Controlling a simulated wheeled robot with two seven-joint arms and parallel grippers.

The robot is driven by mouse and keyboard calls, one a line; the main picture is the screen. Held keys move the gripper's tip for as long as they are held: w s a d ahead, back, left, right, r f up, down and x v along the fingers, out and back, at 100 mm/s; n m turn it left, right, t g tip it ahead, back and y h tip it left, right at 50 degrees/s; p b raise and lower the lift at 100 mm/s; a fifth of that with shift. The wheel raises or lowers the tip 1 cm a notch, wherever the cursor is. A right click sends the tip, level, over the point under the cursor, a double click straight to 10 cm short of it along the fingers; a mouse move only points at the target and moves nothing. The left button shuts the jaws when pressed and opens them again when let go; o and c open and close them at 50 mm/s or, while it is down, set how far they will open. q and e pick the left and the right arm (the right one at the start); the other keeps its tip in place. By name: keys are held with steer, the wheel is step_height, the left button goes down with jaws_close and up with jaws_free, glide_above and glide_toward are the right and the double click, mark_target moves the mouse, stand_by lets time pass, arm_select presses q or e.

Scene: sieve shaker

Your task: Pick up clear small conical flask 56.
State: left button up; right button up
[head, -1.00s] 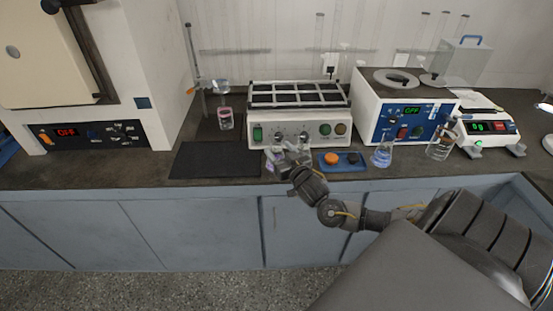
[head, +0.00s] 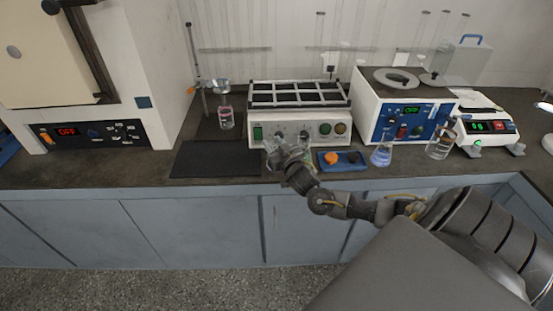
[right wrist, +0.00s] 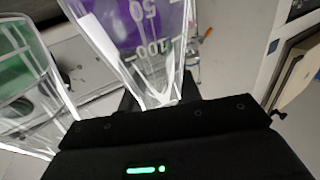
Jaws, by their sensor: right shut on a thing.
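My right gripper (head: 283,158) is at the bench in front of the shaker, seen from behind in the head view. In the head view that flask is mostly hidden by the gripper. A second clear glass vessel (right wrist: 30,85) stands close beside it at the left of the wrist view, with green showing through. I cannot read the number 56 on either. My left gripper is not in view.
The sieve shaker (head: 300,108) stands just behind the gripper. A blue tray (head: 328,167) with orange and dark items lies to the right, then a flask with blue liquid (head: 382,153) and a clear flask (head: 440,146). A dark mat (head: 213,160) at the left is empty.

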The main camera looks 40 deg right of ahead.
steer(key=shift+r, duration=0.2)
jaws_close()
steer(key=shift+r+b, duration=0.35)
steer(key=shift+r, duration=0.8)
steer(key=s+a+r, duration=0.6)
steer(key=s+r, duration=0.4)
steer(key=s, duration=0.2)
steer(key=shift+s+a+r+b, duration=0.15)
steer(key=shift+s+b, duration=0.05)
steer(key=shift+b, duration=0.25)
step_height(320, 180, up, 5)
steer(key=p, duration=0.5)
steer(key=shift+p, duration=0.3)
